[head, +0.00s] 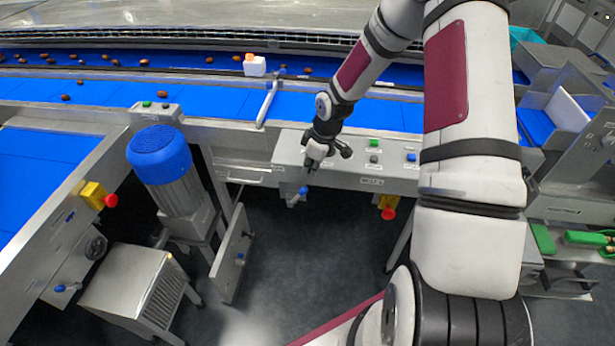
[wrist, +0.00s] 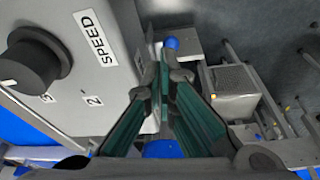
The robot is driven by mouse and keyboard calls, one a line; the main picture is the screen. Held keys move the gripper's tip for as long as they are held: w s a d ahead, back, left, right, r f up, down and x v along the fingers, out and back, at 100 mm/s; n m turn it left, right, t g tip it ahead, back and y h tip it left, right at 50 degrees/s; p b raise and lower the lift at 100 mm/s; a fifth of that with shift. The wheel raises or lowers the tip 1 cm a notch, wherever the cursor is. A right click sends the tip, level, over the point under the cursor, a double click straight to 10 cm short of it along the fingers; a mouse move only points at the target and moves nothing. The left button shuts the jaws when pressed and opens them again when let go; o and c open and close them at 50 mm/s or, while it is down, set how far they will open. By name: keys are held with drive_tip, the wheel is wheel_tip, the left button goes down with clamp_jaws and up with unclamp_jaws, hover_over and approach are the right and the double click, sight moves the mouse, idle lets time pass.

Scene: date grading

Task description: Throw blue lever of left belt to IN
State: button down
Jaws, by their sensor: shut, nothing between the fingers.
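My gripper (head: 311,166) is shut and empty, in front of the grey control box (head: 285,150) of the belt across the back. A blue-knobbed lever (head: 299,195) hangs just below it. In the wrist view, a blue knob (wrist: 171,43) shows beyond my closed fingertips (wrist: 163,75); I cannot tell whether they touch. Another blue-knobbed lever (head: 64,288) sits at the lower left, under the left blue belt (head: 35,165), well away from my gripper. No IN marking is readable.
A black dial marked SPEED (wrist: 35,70) is close on the left in the wrist view. A blue-capped motor (head: 165,170), a grey cabinet (head: 135,280) and an upright panel (head: 232,255) stand left of my gripper. Open floor (head: 300,265) lies below.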

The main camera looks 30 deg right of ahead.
drive_tip(key=v, duration=0.7)
drive_tip(key=shift+r, duration=0.15)
drive_tip(key=s+a+r+m+h, duration=0.1)
drive_tip(key=s+a+r, duration=0.15)
drive_tip(key=r, duration=0.45)
drive_tip(key=s+a+r+m+t+h, duration=0.1)
drive_tip(key=s+r+m, duration=0.1)
drive_tip(key=s+r, duration=0.3)
drive_tip(key=s+a+r+m+h, duration=0.1)
drive_tip(key=s+a+r+h, duration=0.1)
drive_tip(key=r, duration=0.6)
drive_tip(key=s+a+r+m+t+y, duration=0.1)
drive_tip(key=s+a+r+m, duration=0.1)
drive_tip(key=s, duration=0.5)
drive_tip(key=s+a+r+m+t+y+b, duration=0.1)
drive_tip(key=s+a+r+m, duration=0.1)
drive_tip(key=s+a+r, duration=0.2)
drive_tip(key=s+r, duration=0.2)
drive_tip(key=s, duration=0.2)
drive_tip(key=shift+s+r+m, duration=0.2)
drive_tip(key=shift+m, duration=0.1)
